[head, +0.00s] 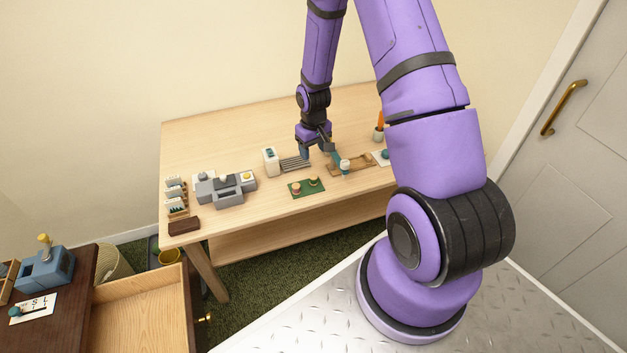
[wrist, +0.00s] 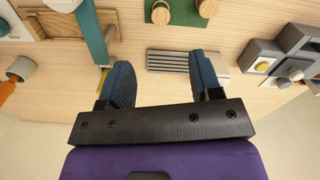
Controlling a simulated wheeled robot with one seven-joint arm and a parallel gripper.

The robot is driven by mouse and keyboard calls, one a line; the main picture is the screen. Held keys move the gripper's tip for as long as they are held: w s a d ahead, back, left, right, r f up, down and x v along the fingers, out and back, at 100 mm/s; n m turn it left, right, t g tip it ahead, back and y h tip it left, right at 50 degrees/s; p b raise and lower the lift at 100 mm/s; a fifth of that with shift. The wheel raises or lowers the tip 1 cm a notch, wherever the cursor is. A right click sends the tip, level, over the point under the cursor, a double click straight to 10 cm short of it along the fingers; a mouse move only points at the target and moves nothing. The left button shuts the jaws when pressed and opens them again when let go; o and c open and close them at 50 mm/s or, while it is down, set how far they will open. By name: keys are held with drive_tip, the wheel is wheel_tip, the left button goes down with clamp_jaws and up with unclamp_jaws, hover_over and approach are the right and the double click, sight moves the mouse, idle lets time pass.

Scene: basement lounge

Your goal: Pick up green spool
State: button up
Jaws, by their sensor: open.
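Two small spools stand on a green mat (head: 307,193) near the table's front edge. The left spool (head: 296,188) looks pinkish on top; the right spool (head: 313,181) looks greenish, though both are small and the colours are hard to tell. In the wrist view, the mat (wrist: 183,14) is at the top edge with two round wooden spool ends, one at left (wrist: 161,12) and one at right (wrist: 207,8). My gripper (head: 315,152) is open and empty, behind the mat. Its two blue fingers (wrist: 162,80) are spread over the table, apart from the spools.
A grey slatted rack (head: 295,163) lies near my gripper, with a white box (head: 270,161) beside it. A grey machine (head: 223,189) stands at left. An open drawer (head: 140,316) is at lower left.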

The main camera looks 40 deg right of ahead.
sight(313, 176)
drive_tip(key=shift+s+f, duration=0.15)
drive_tip(key=shift+f, duration=6)
drive_tip(key=c, duration=1)
drive_tip(key=shift+r, duration=0.15)
